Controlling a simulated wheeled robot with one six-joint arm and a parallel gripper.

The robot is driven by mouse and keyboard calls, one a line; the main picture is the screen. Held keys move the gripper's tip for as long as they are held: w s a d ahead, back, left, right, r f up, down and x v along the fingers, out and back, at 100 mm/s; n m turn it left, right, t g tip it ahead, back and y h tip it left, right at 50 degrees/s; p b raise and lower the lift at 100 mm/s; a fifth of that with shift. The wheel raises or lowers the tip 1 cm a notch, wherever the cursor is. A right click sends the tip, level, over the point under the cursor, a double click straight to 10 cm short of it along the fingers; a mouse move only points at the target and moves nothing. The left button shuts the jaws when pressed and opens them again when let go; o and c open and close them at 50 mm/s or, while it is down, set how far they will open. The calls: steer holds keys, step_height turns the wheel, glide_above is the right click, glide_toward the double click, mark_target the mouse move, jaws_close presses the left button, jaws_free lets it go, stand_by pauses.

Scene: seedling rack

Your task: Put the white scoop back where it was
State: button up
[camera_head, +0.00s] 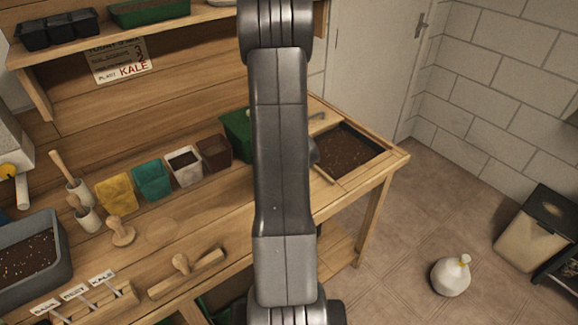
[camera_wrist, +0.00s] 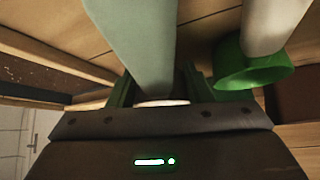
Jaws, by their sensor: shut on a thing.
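My gripper (camera_wrist: 155,92) shows in the wrist view, its green fingers closed around a pale, slightly greenish tapered piece (camera_wrist: 148,40). I take this to be the white scoop; a small white edge shows at its base between the fingers. The scoop's full shape cannot be made out. In the head view my arm runs down the middle of the picture and hides the gripper and the scoop. A green ring-shaped thing (camera_wrist: 235,72) with a pale cylinder (camera_wrist: 268,25) by it is at the right of the wrist view, apart from the held piece.
On the wooden bench (camera_head: 215,215) stand a yellow pot (camera_head: 116,195), a teal pot (camera_head: 152,182), a white pot (camera_head: 184,167) and a brown pot (camera_head: 214,153). A soil tray (camera_head: 345,150) is at the bench's right end. A white jug (camera_head: 451,276) is on the floor.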

steer(key=shift+f+b, duration=0.3)
steer(key=shift+b, duration=0.05)
